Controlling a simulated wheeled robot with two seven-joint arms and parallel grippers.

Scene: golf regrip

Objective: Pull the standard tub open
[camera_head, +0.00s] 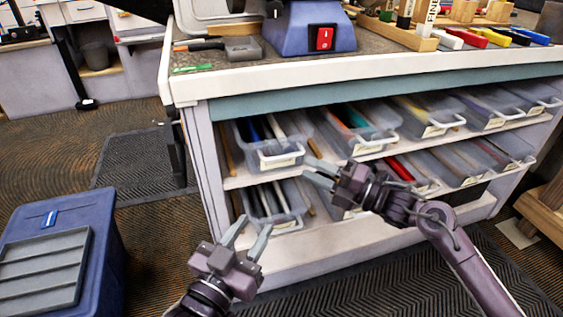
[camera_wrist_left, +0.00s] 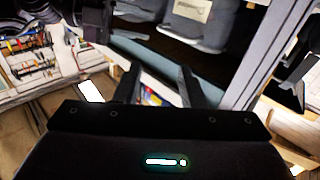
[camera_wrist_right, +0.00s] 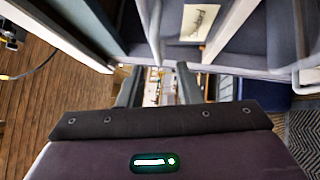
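Several clear grey tubs with pale front handles sit on two shelves under the bench. The upper left tub (camera_head: 270,152) and lower left tub (camera_head: 272,212) are nearest my grippers. Labels are too small to read in the head view, so I cannot tell which tub is the standard one. My left gripper (camera_head: 249,234) is open and empty, in front of and below the lower left tub. My right gripper (camera_head: 309,170) is open in front of the shelves, right of the upper left tub, partly hiding a lower tub. A label (camera_wrist_right: 200,22) shows in the right wrist view.
The bench top (camera_head: 390,66) overhangs the shelves and carries a blue machine (camera_head: 285,38) with a red switch. A blue bin (camera_head: 105,215) stands on the floor at the left. A wooden stand (camera_head: 543,212) is at the right.

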